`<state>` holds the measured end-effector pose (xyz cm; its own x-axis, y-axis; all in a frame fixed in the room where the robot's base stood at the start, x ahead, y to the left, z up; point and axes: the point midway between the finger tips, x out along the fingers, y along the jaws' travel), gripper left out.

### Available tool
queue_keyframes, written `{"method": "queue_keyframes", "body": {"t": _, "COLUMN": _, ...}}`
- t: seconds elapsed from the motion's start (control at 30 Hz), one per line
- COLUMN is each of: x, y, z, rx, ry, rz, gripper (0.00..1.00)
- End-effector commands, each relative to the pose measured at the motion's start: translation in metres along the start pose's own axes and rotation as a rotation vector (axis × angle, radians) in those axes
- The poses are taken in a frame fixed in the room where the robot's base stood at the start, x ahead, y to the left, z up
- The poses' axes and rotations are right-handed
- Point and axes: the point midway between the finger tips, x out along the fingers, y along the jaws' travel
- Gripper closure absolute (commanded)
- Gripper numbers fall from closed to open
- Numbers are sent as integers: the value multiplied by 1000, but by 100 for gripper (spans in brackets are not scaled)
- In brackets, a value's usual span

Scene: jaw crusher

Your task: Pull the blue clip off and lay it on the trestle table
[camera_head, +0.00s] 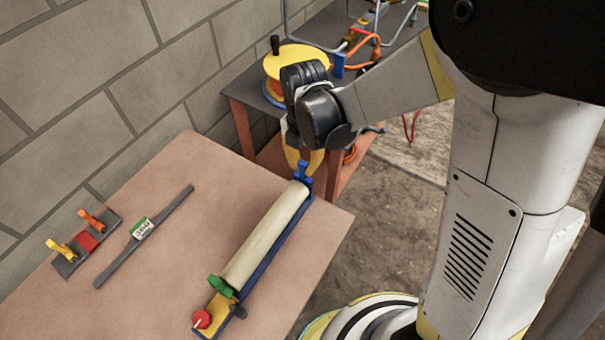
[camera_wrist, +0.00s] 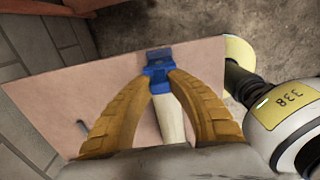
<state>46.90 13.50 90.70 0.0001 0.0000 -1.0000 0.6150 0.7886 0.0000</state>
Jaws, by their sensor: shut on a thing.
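The blue clip (camera_head: 301,172) sits at the far end of a pale roller (camera_head: 266,234), which lies on a narrow blue rail (camera_head: 280,249) on the trestle table (camera_head: 170,215). In the wrist view the blue clip (camera_wrist: 158,68) is between the two orange fingertips. My gripper (camera_head: 304,159) reaches down over the clip and is shut on it. I cannot tell whether the clip still touches the rail end. The pale roller (camera_wrist: 170,118) runs between the fingers in the wrist view.
A green clip (camera_head: 221,285) and red knob (camera_head: 202,319) are at the rail's near end. A grey strap (camera_head: 145,236) and a grey strip with yellow and red pieces (camera_head: 86,241) lie left. The table's middle is bare. A second table (camera_head: 247,87) holds a yellow reel (camera_head: 294,60).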

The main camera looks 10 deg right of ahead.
Motion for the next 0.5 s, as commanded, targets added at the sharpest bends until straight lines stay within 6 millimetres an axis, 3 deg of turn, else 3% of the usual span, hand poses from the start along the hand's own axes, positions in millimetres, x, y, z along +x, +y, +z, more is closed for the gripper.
{"method": "queue_keyframes", "body": {"t": 0.5, "x": -22, "y": 0, "z": 0, "rx": 0, "ry": 0, "rz": 0, "gripper": 100}}
